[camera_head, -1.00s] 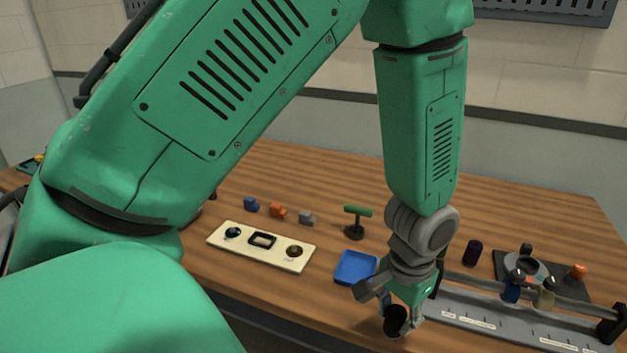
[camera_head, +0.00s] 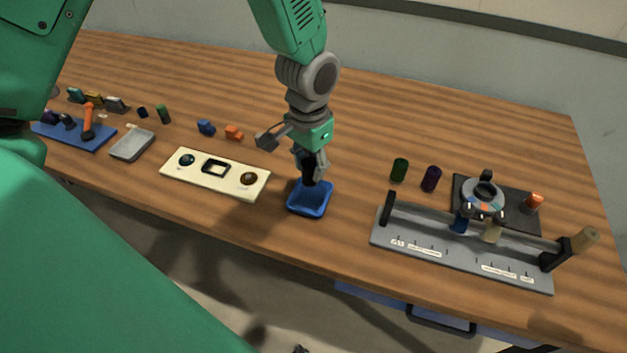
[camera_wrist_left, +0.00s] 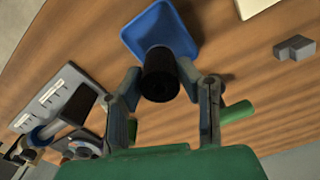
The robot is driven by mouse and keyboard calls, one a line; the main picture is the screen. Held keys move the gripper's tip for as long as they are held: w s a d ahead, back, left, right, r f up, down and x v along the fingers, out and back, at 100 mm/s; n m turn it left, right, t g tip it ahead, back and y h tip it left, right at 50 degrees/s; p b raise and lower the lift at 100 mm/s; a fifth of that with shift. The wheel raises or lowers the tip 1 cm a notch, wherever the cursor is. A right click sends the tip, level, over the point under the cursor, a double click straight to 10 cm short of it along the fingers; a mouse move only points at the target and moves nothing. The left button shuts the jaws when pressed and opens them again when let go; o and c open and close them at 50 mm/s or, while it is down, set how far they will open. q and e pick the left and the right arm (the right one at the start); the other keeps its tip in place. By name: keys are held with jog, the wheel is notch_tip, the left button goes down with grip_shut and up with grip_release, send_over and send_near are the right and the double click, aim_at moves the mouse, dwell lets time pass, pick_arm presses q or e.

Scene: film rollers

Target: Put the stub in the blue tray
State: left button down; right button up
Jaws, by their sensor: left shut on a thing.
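My left gripper (camera_head: 310,172) is shut on the stub (camera_head: 308,166), a short dark cylinder. The stub hangs over the blue tray (camera_head: 310,211), a small square tray near the table's front edge. In the left wrist view the stub (camera_wrist_left: 160,76) sits between the two fingers, and its far end overlaps the near part of the blue tray (camera_wrist_left: 152,28). The exact gap between stub and tray floor cannot be told. My right gripper is not in view.
A cream panel (camera_head: 190,178) lies left of the tray. A grey rail fixture (camera_head: 450,255) stands to the right, with a dark green cylinder (camera_head: 399,170) and a purple cylinder (camera_head: 431,179) behind it. A grey tray (camera_head: 131,145) is farther left.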

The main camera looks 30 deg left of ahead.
aim_at(311, 183)
pick_arm(q)
jog(key=f, duration=0.2)
jog(key=shift+w+d+f, duration=0.15)
jog(key=shift+w+f, duration=0.1)
jog(key=shift+f, duration=0.1)
jog(key=shift+a+f, duration=0.15)
jog(key=shift+f, duration=0.6)
jog(key=shift+a+f, duration=0.15)
jog(key=shift+f, duration=0.6)
jog(key=c, duration=1.2)
grip_release()
jog(key=shift+s+d, duration=0.1)
jog(key=shift+d, duration=0.05)
jog(key=shift+o, duration=0.2)
notch_tip(311, 183, up, 12)
jog(key=shift+r, duration=0.1)
jog(key=shift+s, duration=0.1)
